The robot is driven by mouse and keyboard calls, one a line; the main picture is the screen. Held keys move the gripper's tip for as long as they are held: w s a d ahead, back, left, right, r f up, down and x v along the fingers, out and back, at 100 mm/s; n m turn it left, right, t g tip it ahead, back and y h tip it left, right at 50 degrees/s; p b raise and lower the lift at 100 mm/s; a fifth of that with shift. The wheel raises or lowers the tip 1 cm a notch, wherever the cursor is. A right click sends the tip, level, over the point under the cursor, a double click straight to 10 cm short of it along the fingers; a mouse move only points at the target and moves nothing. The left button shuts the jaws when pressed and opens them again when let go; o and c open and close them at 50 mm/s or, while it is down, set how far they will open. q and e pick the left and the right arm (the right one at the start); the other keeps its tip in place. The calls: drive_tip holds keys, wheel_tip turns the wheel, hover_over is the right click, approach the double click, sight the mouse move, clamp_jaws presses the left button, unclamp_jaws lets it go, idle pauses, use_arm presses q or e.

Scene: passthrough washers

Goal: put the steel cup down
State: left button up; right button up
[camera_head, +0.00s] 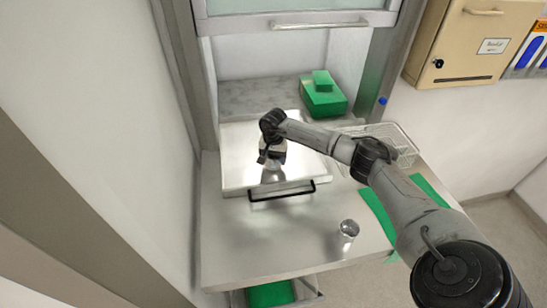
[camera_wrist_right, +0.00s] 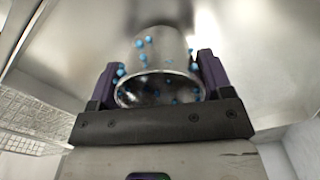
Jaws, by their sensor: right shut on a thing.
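My right gripper (camera_head: 272,158) is over the steel surface in the head view. In the right wrist view, its two purple-padded fingers (camera_wrist_right: 158,68) are shut on the sides of a steel cup (camera_wrist_right: 160,88). The cup is shiny, with blue spots on its wall and its dark open mouth towards the camera. In the head view the held cup (camera_head: 273,166) is mostly hidden by the gripper, and I cannot tell whether it touches the surface below. A second steel cup (camera_head: 348,229) stands on the counter at the front right. My left gripper is not in view.
The raised steel tray (camera_head: 237,170) has a black handle (camera_head: 283,193) at its front. A wire basket (camera_head: 402,142) and a green mat (camera_head: 374,208) lie to the right. Green boxes (camera_head: 323,98) sit behind, by the hatch frame. The counter's front left (camera_head: 235,245) is clear.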

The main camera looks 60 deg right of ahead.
drive_tip(key=shift+f, duration=0.35)
drive_tip(key=shift+f, duration=0.2)
drive_tip(key=o, duration=1)
drive_tip(key=shift+c, duration=0.2)
drive_tip(key=shift+r, duration=0.1)
